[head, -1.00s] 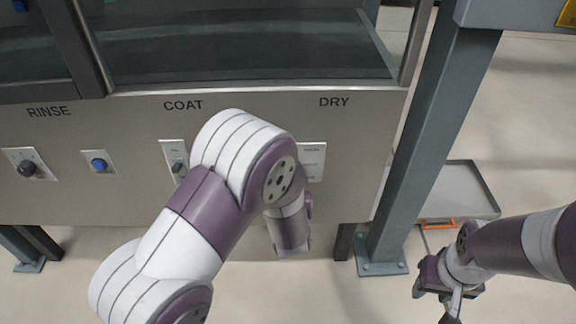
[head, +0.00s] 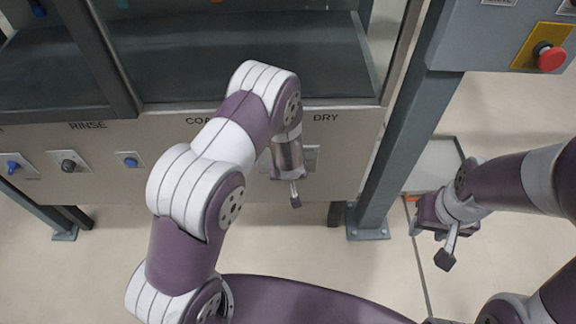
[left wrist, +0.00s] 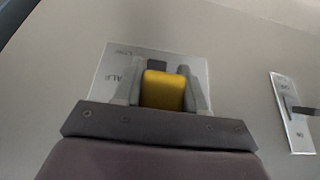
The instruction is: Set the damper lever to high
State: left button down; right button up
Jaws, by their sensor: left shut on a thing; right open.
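The damper lever's yellow handle (left wrist: 163,90) stands between the two fingers of my left gripper (left wrist: 163,88) in the left wrist view, and the gripper is shut on it. Behind it is a pale plate (left wrist: 113,66) marked LOW, with partly covered lettering below that looks like HALF; the rest of its marks are hidden. In the head view the plate (head: 312,157) shows in part below DRY, and my left wrist hides the lever and fingers. My right gripper (head: 418,226) is open, empty and away from the panel, above the floor.
Another plate (left wrist: 292,112) with a dark lever is at the right in the left wrist view. Dark (head: 68,166) and blue knobs (head: 130,161) are on the panel's left. A grey post (head: 400,140) stands between my arms. A red stop button (head: 550,58) is upper right.

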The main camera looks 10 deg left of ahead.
pick_arm(q)
jog(key=shift+w, duration=0.1)
dwell(0.4)
jog(key=c, duration=0.7)
grip_release()
jog(key=p+v, duration=0.4)
jog(key=v, duration=0.8)
jog(key=shift+r, duration=0.4)
